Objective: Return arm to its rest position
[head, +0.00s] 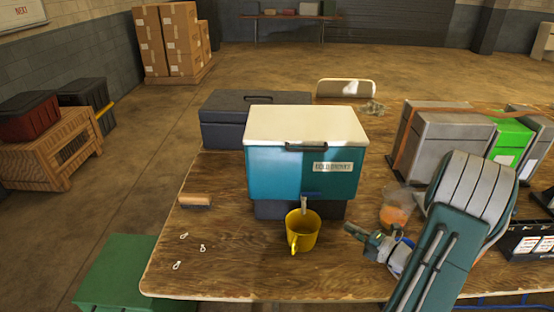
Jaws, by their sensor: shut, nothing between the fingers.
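My arm comes in from the lower right of the head view, its large grey-and-green link folded over the table's right half. My gripper (354,232) is small in view and points left, low over the front of the table. It is shut with nothing in it. A yellow mug (302,231) stands upright to its left, apart from it, under the tap of a teal cooler (270,172) with a white lid. A clear cup with orange contents (395,212) is just behind my gripper. My arm hides part of the table behind it.
The wooden table (215,255) also holds a brush (195,201), several small metal clips (203,248), a dark case (222,125), a grey box (440,142) and a green box (508,142). A black crate (527,240) is right of my arm. The front left of the table is mostly clear.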

